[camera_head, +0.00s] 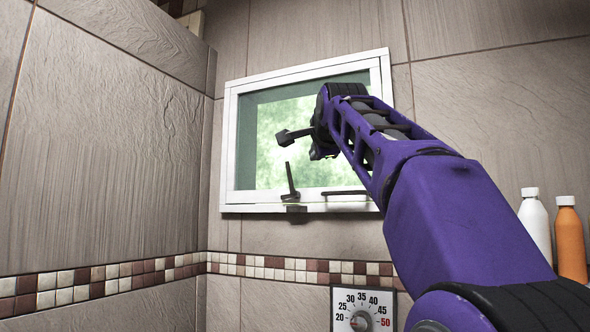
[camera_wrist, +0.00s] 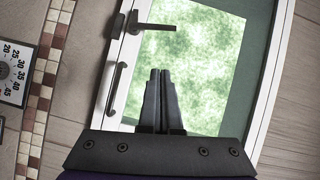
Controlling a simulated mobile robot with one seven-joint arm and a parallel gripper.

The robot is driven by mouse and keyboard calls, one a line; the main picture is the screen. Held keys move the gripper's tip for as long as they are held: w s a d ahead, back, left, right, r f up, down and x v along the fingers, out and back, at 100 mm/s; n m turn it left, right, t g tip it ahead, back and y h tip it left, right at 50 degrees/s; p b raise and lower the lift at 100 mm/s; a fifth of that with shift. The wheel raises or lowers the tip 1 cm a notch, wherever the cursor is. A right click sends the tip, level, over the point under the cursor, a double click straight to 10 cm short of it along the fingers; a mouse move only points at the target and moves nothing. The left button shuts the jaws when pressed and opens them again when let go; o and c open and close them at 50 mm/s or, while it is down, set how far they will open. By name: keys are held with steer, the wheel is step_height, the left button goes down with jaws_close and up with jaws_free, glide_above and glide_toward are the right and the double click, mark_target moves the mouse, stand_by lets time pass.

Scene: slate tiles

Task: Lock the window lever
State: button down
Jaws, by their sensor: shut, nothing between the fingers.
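The window lever (camera_head: 291,184) is a dark handle on the lower part of the white-framed window (camera_head: 230,150). In the head view it stands nearly upright, tilted slightly left, above a dark base at the lower frame. In the wrist view the lever (camera_wrist: 155,27) points away from its dark mount (camera_wrist: 118,25) and over the glass. My gripper (camera_head: 284,137) is in front of the glass, above the lever in the head view. In the wrist view its two fingers (camera_wrist: 160,73) are together and empty, with a visible gap between their tips and the lever.
A dark bar handle (camera_head: 345,193) lies along the lower window frame, right of the lever; the wrist view shows it left of my fingers (camera_wrist: 115,88). White (camera_head: 535,222) and orange (camera_head: 570,240) bottles stand at the right.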

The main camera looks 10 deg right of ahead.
steer(key=w+p, duration=0.1)
steer(key=w, duration=0.3)
steer(key=w+a+f+p, duration=0.1)
steer(key=w+p, duration=0.1)
steer(key=w, duration=0.2)
steer(key=w+a+p, duration=0.1)
steer(key=w+p, duration=0.1)
steer(key=w, duration=0.2)
steer(key=shift+w+a+f, duration=0.1)
steer(key=shift+w+f, duration=0.2)
steer(key=shift+w, duration=0.1)
